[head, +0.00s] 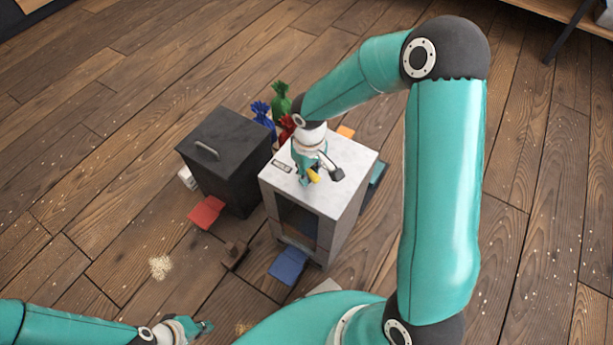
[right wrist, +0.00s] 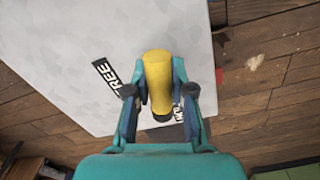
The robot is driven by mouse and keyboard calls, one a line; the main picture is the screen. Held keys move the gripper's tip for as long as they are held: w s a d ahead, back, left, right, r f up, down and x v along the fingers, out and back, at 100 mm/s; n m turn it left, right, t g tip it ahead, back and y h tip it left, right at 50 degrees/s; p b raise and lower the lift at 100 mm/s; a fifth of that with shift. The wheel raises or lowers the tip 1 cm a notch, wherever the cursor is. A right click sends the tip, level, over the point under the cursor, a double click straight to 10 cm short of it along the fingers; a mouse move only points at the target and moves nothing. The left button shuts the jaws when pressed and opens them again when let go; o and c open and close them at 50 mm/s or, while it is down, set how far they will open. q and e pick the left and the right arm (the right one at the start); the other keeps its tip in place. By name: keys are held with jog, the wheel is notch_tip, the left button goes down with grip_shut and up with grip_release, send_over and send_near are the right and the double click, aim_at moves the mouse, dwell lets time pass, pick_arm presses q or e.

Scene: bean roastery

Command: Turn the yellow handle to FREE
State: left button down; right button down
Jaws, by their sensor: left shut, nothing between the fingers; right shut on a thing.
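The yellow handle (right wrist: 158,80) sits on top of the pale cabinet (head: 348,158). My right gripper (head: 318,174) is over the cabinet top, its fingers on both sides of the handle and shut on it. A bit of the handle (head: 313,176) also shows in the head view. The FREE label (right wrist: 105,78) is to the left of the handle in the right wrist view, and the handle does not lie along it. A second label (right wrist: 189,113) is partly hidden by the right finger. My left gripper (head: 204,327) is shut and empty, low over the floor at the bottom.
A black lidded bin (head: 222,150) stands left of the cabinet. Blue (head: 262,112), green (head: 281,98) and red tied bags stand behind. A red piece (head: 206,212) and a blue piece (head: 287,266) lie near the floor in front. Pale beans (head: 160,267) are spilled; the left floor is mostly clear.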

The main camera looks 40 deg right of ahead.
jog(key=m+b, duration=0.2)
jog(key=m, duration=0.1)
jog(key=shift+a+f+b, duration=0.1)
jog(key=shift+f+b, duration=0.15)
jog(key=shift+b, duration=0.05)
jog(key=m+b, duration=0.3)
jog(key=m, duration=0.1)
jog(key=shift+m, duration=0.4)
jog(key=m+b, duration=0.2)
jog(key=m, duration=0.2)
jog(key=shift+r, duration=0.1)
jog(key=m+b, duration=0.1)
jog(key=m, duration=0.4)
jog(key=shift+s+r, duration=0.1)
jog(key=shift+d, duration=0.2)
jog(key=c, duration=0.9)
grip_release()
jog(key=shift+c, duration=0.2)
jog(key=shift+a, duration=0.1)
